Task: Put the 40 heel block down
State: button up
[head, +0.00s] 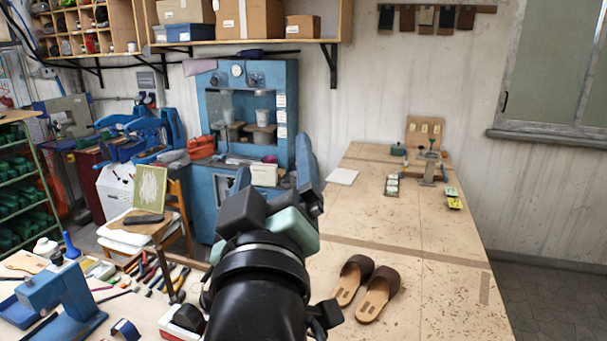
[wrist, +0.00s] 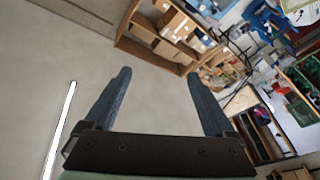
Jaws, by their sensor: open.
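My gripper (wrist: 157,76) is open in the wrist view, with its two blue fingers spread and nothing between them. In the head view my gripper (head: 306,160) is raised at the middle of the picture, left of the long worktable (head: 400,225). Small pale-topped blocks (head: 391,186) stand in a short row on that table. A few yellow-topped blocks (head: 453,198) lie near its right edge. They may be heel blocks, but no number is readable, so I cannot tell which is the 40. My gripper is apart from all of them.
A pair of brown sandals (head: 367,287) lies at the table's near end. A wooden stand (head: 424,132) and small tools are at its far end. A white sheet (head: 342,176) lies at the left edge. A blue machine (head: 245,120) stands behind my arm. Mid-table is largely clear.

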jog(key=s+d+r+m+t, duration=0.3)
jog(key=s+r+m+t, duration=0.4)
jog(key=s+r, duration=0.5)
notch_tip(320, 180, up, 4)
jog(key=shift+d+r+h, duration=0.1)
jog(key=shift+d+h, duration=0.05)
jog(key=shift+h, duration=0.25)
jog(key=shift+s, duration=0.1)
